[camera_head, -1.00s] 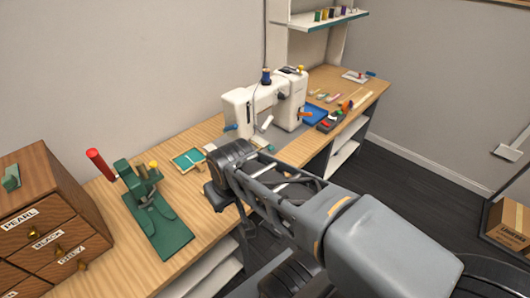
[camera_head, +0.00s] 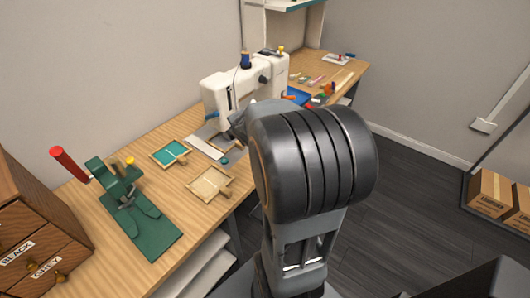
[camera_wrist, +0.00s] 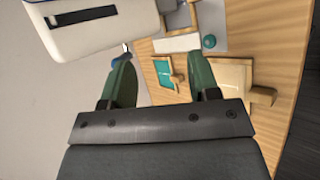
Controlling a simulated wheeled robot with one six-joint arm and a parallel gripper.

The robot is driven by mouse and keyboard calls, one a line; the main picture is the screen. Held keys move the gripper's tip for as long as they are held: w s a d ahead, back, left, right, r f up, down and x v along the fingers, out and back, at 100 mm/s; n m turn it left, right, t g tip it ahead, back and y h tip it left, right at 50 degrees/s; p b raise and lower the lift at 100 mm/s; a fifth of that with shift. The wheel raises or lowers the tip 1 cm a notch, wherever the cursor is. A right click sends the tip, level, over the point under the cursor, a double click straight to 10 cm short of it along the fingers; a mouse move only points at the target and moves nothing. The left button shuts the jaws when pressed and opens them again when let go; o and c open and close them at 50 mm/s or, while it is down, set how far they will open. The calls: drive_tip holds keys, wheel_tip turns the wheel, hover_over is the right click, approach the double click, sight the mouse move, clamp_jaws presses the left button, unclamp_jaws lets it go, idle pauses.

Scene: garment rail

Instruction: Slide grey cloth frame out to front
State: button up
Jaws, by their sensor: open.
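A pale grey piece with a wooden edge (camera_head: 214,140) lies at the sewing machine's foot in the head view; it seems to be the grey cloth frame, partly hidden by the machine and my arm. Its wooden part (camera_wrist: 193,14) shows at the top of the wrist view. A teal cloth frame (camera_head: 170,152) and a beige cloth frame (camera_head: 210,183) lie nearer on the bench. They also show in the wrist view, teal (camera_wrist: 164,72) and beige (camera_wrist: 233,75). My gripper (camera_wrist: 158,60) is open and empty, its green fingers apart above the bench; my arm hides it in the head view.
The white sewing machine (camera_head: 225,92) stands close behind the frames. A white slab (camera_head: 205,148) lies in front of it. A green press with a red handle (camera_head: 125,190) and a drawer cabinet (camera_head: 30,235) stand left. Small tools lie at the far right.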

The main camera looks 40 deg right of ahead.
drive_tip(key=d+f+n+t+y+b, duration=0.1)
drive_tip(key=d+f+n+y, duration=0.1)
drive_tip(key=n, duration=0.4)
drive_tip(key=d+f+n+t+y+b, duration=0.1)
drive_tip(key=d+f+n+y, duration=0.1)
drive_tip(key=d+f+n, duration=0.2)
drive_tip(key=s+d+f+n+t+y+b, duration=0.1)
drive_tip(key=d+f+n+y, duration=0.1)
drive_tip(key=f+n, duration=0.5)
drive_tip(key=shift+s+d+f+n+t, duration=0.1)
drive_tip(key=shift+d+n, duration=0.15)
drive_tip(key=shift+n, duration=0.3)
drive_tip(key=shift+w+d+f+n+t, duration=0.1)
drive_tip(key=shift+d+n, duration=0.15)
drive_tip(key=shift+n, duration=0.35)
drive_tip(key=shift+s+d+f+n+t, duration=0.1)
drive_tip(key=shift+d+n, duration=0.15)
drive_tip(key=shift+n, duration=0.3)
drive_tip(key=shift+s+f+n+y, duration=0.15)
drive_tip(key=shift+s+n+y, duration=0.15)
drive_tip(key=shift+n+y, duration=0.25)
drive_tip(key=p+x, duration=0.1)
drive_tip(key=x, duration=1.3)
clamp_jaws()
